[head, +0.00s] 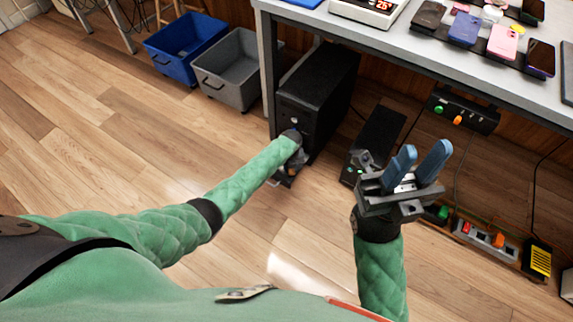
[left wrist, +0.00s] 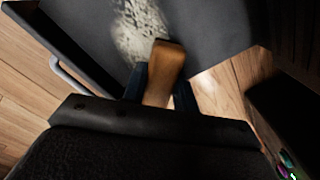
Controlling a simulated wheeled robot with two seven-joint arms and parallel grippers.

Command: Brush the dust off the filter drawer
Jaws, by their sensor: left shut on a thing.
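The filter drawer is a dark grey tray (left wrist: 215,35) in the left wrist view, with a metal handle (left wrist: 70,82) at its left side. Pale speckled dust (left wrist: 140,28) lies in a patch on its surface. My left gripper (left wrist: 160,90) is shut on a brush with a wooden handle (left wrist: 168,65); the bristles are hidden. In the head view, my left gripper (head: 292,160) is low in front of the black tower (head: 318,85) and covers most of the drawer. My right gripper (head: 421,155) is open and empty, with its blue fingers apart, right of the tower.
A grey workbench (head: 400,50) stands over the tower, with phones and a scale on top. A blue bin (head: 185,50) and a grey bin (head: 228,70) stand at the left. A smaller black box (head: 375,140) and power strips (head: 485,238) are at the right. The wooden floor at left is clear.

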